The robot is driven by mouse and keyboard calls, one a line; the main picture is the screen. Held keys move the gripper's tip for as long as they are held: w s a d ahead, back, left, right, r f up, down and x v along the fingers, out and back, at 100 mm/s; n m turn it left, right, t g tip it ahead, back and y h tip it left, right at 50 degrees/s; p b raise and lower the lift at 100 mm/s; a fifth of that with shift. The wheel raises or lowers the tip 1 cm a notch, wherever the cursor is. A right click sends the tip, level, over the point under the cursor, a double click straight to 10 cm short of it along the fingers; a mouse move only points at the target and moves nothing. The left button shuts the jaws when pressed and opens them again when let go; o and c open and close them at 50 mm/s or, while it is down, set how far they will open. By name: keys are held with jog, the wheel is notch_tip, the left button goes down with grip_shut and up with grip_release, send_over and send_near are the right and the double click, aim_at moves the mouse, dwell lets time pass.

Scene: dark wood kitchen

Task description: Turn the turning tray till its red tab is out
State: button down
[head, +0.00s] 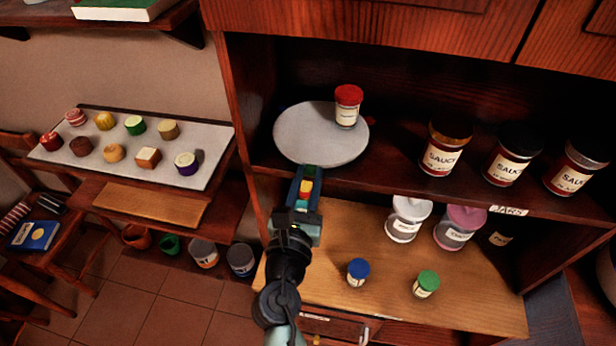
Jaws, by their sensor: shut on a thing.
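My gripper (309,174) reaches up from below to the tray's front rim. Its blue fingers are shut around a small red piece (307,186) at that rim, which looks like the red tab. Yellow and green patches show beside the red between the fingers. My gripper hides part of the tab and of the rim.
Several sauce jars (445,150) stand on the shelf to the right. Below are two lidded canisters (405,222), a blue-lidded jar (357,272) and a green-lidded jar (426,284) on the wooden counter (470,300). The cabinet's side post (243,130) is close left of the tray.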

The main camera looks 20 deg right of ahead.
aim_at(288, 156)
jog(key=shift+a, duration=0.1)
jog(key=shift+w+a+f+m+g+h+b, duration=0.1)
jog(key=shift+w+a+m+g+h+b, duration=1.5)
jog(key=shift+h+b, duration=0.3)
jog(key=shift+w+a+m+g+h+b, duration=0.35)
jog(key=shift+w+m+g+h+b, duration=0.25)
jog(key=shift+g, duration=0.3)
jog(key=shift+w+a+m+g+h+b, duration=0.35)
jog(key=shift+m+g+h+b, duration=0.15)
jog(key=shift+m+g+b, duration=0.3)
jog(key=shift+w+g, duration=0.1)
jog(key=shift+g, duration=0.2)
jog(key=c, duration=0.7)
grip_release()
jog(key=b+v, duration=0.2)
jog(key=v, duration=1.1)
jog(key=shift+b, duration=0.3)
